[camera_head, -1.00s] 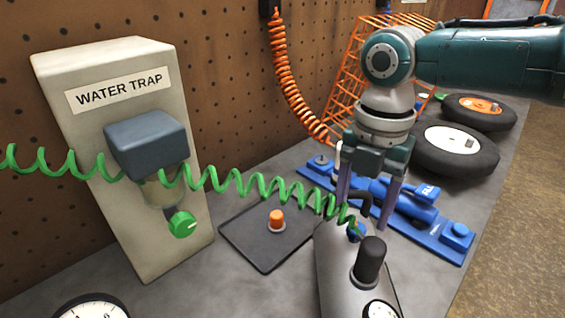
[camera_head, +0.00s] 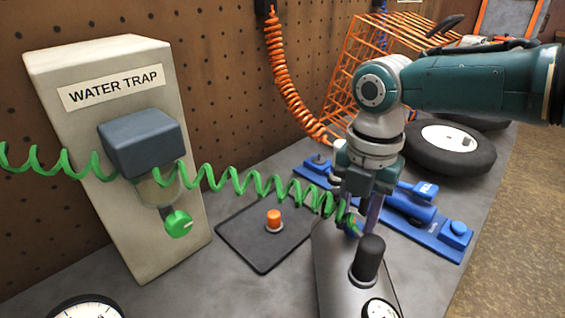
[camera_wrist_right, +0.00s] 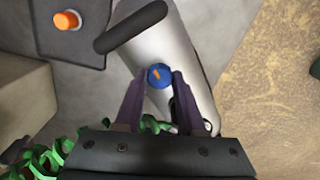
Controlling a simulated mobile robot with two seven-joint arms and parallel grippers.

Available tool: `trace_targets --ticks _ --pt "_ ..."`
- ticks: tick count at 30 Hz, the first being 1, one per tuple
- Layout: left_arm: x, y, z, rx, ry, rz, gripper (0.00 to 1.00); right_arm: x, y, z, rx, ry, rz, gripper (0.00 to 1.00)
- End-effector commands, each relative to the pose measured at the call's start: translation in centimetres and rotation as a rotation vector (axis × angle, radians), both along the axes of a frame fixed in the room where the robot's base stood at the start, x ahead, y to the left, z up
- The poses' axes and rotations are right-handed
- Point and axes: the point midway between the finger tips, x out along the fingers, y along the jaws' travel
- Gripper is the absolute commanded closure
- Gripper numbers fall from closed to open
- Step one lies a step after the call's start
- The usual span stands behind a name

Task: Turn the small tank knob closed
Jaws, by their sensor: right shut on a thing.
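The small blue tank knob (camera_wrist_right: 158,76), with an orange mark on its top, sits on the grey metal tank (camera_wrist_right: 195,62). In the head view the tank (camera_head: 335,275) is at the bottom centre. There the knob is mostly hidden by the green hose and my fingers. My right gripper (camera_wrist_right: 159,80) points down with one purple finger on each side of the knob, shut on it. In the head view my right gripper (camera_head: 360,226) is over the back end of the tank. My left gripper is not in view.
A dark handle (camera_head: 369,258) stands on the tank, near a gauge (camera_head: 380,310). A coiled green hose (camera_head: 255,183) runs from the water trap (camera_head: 140,145) to the tank. A dark mat (camera_head: 255,250) with an orange knob (camera_head: 274,217) lies left. Blue equipment (camera_head: 445,240) and wheels (camera_head: 450,148) lie right.

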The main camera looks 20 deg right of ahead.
Motion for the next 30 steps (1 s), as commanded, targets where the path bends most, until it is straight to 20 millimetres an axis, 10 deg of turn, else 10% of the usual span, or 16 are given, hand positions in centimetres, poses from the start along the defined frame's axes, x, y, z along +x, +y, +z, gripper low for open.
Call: trace_targets --ticks 6,30 --pt "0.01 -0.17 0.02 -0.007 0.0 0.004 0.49 -0.02 -0.02 0.02 -0.001 0.001 0.0 1.0" --pt "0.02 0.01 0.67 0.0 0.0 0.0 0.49 -0.03 0.03 0.12 0.0 0.002 -0.289 1.0"
